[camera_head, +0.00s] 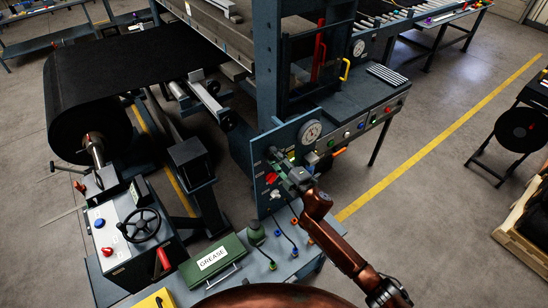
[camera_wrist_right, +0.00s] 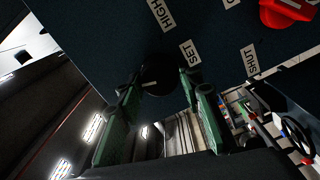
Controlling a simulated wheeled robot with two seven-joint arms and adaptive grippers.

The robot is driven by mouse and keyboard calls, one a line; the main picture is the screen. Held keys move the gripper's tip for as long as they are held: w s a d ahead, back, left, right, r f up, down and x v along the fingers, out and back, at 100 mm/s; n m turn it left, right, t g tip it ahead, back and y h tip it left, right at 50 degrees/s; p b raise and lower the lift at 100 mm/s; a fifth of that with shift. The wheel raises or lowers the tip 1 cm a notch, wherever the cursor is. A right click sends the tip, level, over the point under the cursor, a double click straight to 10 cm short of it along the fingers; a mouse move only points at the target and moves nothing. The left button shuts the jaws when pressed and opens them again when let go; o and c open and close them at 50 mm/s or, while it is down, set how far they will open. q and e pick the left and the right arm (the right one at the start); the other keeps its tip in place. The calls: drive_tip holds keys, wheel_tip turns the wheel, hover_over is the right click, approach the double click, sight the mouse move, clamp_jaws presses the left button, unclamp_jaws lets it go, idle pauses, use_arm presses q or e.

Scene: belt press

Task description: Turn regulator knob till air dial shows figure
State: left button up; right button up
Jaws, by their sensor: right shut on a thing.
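The regulator knob (camera_wrist_right: 162,72) is a dark round knob on the dark blue panel, close to a "SET" label (camera_wrist_right: 190,53) and a "HIGH" label (camera_wrist_right: 160,14). My right gripper (camera_wrist_right: 160,90) has its green fingers on either side of the knob and is shut on it. In the head view my right gripper (camera_head: 283,171) is at the panel front and hides the knob. The air dial (camera_head: 311,131) is a round white gauge at the panel's upper right; its reading is too small to tell. My left gripper is not in view.
A red valve handle (camera_wrist_right: 288,10) sits on the same panel near a "SHUT" label (camera_wrist_right: 251,60). Below the panel are a green grease box (camera_head: 213,262), a green bulb-shaped thing (camera_head: 256,232) and several small coloured fittings. A console with buttons (camera_head: 376,118) stands to the right.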

idle(0.4)
drive_tip(key=o, duration=1.1)
drive_tip(key=v, duration=1.2)
